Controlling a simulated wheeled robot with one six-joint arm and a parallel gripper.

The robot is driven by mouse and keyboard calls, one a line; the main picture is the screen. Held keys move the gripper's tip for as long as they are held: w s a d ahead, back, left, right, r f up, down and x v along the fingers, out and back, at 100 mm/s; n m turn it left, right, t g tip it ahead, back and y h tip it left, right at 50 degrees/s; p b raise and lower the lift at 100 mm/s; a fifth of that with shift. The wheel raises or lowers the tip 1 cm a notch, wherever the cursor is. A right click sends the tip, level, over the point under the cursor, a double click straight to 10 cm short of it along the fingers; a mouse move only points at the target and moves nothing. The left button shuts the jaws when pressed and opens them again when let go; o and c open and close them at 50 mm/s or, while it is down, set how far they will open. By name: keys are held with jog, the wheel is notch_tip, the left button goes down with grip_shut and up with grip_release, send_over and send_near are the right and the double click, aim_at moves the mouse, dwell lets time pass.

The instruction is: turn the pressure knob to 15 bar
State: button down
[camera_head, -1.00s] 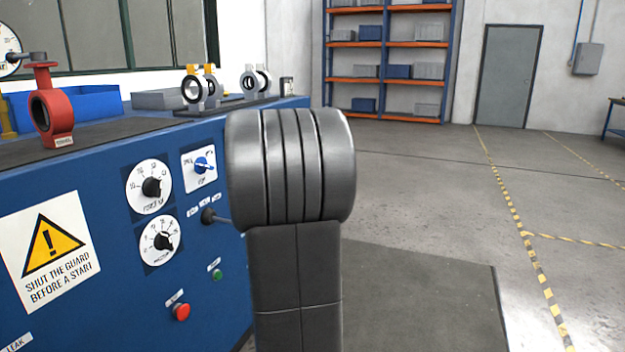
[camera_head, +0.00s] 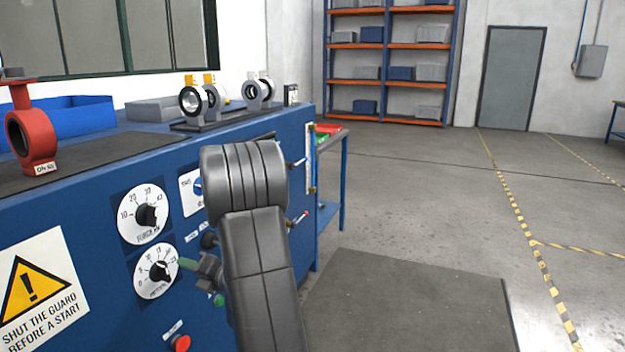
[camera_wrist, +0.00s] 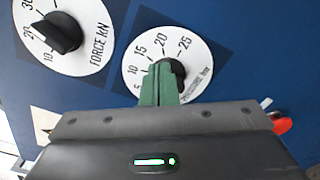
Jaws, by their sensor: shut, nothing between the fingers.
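The pressure dial (camera_head: 142,278) is the lower white round scale on the blue panel, with a black knob (camera_head: 159,271) at its centre. In the wrist view the dial (camera_wrist: 137,72) shows marks from 5 to 25, and its black knob (camera_wrist: 177,72) is partly hidden behind my fingers. My gripper (camera_head: 186,263) has green fingers, shut together and empty, just right of the knob in the head view. In the wrist view the fingertips (camera_wrist: 161,66) overlap the knob; I cannot tell whether they touch it. The knob's exact reading is unclear.
The force dial (camera_head: 128,222) sits just above the pressure dial. A selector dial (camera_head: 190,193) is to its right, partly behind my arm. A red button (camera_head: 180,343) is below. A red valve (camera_head: 38,140) stands on the bench top. Open floor (camera_head: 420,200) lies to the right.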

aim_at(165, 262)
jog(key=b+x, duration=0.2)
jog(key=shift+w+a, duration=0.1)
jog(key=shift+a, duration=0.15)
jog(key=shift+s+a+f+b, duration=0.15)
jog(key=shift+s+f+b, duration=0.25)
jog(key=shift+b, duration=0.6)
dwell(1.2)
jog(key=shift+w+f+b, duration=0.25)
jog(key=shift+f+b, duration=0.25)
jog(key=shift+b, duration=3.9)
jog(key=shift+w, duration=0.15)
